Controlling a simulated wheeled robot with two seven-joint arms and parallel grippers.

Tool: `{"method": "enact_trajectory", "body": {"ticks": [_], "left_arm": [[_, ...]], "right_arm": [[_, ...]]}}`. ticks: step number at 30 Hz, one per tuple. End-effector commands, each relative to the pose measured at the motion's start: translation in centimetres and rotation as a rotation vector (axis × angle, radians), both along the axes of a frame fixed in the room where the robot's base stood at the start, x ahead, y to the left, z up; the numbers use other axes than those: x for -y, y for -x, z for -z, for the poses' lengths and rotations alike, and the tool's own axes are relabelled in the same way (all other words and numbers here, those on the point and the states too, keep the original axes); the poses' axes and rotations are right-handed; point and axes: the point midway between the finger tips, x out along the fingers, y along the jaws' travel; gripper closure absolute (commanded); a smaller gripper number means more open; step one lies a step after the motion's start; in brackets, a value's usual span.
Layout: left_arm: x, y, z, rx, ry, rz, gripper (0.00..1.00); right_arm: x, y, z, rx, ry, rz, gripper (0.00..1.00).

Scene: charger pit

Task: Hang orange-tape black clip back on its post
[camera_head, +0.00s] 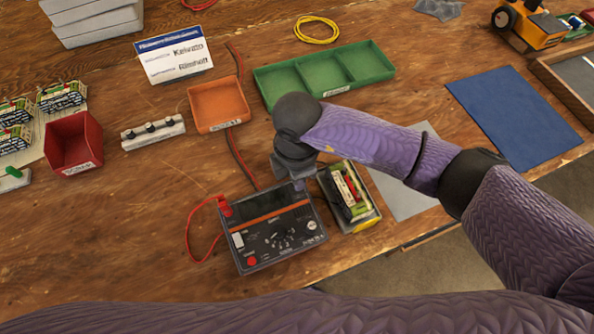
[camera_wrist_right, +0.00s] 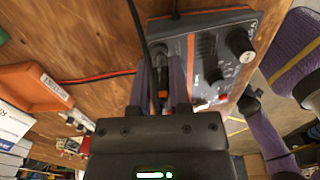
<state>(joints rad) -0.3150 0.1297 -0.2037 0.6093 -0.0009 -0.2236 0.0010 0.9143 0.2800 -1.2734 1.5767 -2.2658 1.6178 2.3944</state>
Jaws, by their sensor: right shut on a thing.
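The charger (camera_head: 270,228) is a dark box with an orange stripe, knobs and a red button near the table's front edge. A red clip (camera_head: 224,206) sits at its left upper corner, with a red cable looping left. My right gripper (camera_head: 299,184) is at the charger's right upper corner. In the right wrist view my right gripper (camera_wrist_right: 160,92) is shut on the black clip (camera_wrist_right: 158,62), which has orange tape and a black cable running up. The charger (camera_wrist_right: 208,52) is right beside the clip there. The post is hidden, so contact with it cannot be told. My left gripper is out of view.
A battery pack in a tray (camera_head: 349,196) stands close to the charger's right. An orange bin (camera_head: 218,104), a green divided tray (camera_head: 325,72) and a red bin (camera_head: 73,143) are farther back. A blue mat (camera_head: 515,118) lies right. Table left of the charger is mostly clear.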

Motion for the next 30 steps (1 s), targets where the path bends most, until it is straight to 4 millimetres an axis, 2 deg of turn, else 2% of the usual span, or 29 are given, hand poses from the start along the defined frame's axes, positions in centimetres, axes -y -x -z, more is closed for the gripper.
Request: {"method": "enact_trajectory", "body": {"ticks": [10,29,30], "left_arm": [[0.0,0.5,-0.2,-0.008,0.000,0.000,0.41],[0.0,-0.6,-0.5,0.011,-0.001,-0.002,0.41],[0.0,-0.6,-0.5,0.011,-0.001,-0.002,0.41]], "right_arm": [[0.0,0.0,0.2,0.000,-0.001,-0.001,1.00],[0.0,0.0,0.3,0.000,0.000,-0.001,1.00],[0.0,0.0,0.3,0.000,0.000,-0.001,0.73]]}}
